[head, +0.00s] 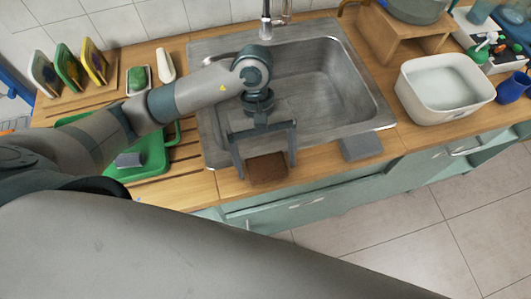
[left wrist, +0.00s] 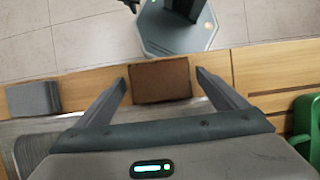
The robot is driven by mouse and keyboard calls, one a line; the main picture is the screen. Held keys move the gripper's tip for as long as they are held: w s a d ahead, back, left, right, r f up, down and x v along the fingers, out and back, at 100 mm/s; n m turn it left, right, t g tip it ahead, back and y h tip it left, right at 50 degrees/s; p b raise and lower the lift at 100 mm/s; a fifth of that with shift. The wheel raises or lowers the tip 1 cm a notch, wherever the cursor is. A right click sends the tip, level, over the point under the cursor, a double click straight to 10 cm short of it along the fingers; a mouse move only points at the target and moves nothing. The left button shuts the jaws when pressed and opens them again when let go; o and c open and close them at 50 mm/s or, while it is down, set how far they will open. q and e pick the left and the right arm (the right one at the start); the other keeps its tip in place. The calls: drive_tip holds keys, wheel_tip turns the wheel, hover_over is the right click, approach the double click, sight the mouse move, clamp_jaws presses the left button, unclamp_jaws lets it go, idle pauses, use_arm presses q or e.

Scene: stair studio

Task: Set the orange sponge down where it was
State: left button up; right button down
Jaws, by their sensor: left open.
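A brown, sponge-like block (head: 267,168) lies on the wooden counter's front strip, just in front of the sink. It looks brown rather than bright orange; I see no other block closer to orange. My left gripper (head: 266,172) is open, with one finger on each side of the block. In the left wrist view the block (left wrist: 160,80) sits between the spread fingertips, with a gap on both sides. It appears to rest flat on the counter. My right gripper is not clearly in view.
The steel sink (head: 330,85) is behind the block. A grey block (head: 362,146) lies to the right on the counter edge. A green tray (head: 152,150) holding a small grey block (head: 128,160) is to the left. A white tub (head: 445,88) stands at the right.

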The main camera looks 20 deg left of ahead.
use_arm(q)
drive_tip(key=shift+r, duration=0.15)
drive_tip(key=shift+w+r, duration=0.1)
drive_tip(key=shift+w, duration=0.05)
drive_tip(key=shift+w+a+r, duration=0.15)
drive_tip(key=shift+r, duration=0.25)
drive_tip(key=b+v, duration=0.4)
drive_tip(key=v, duration=0.6)
drive_tip(key=shift+r, duration=0.4)
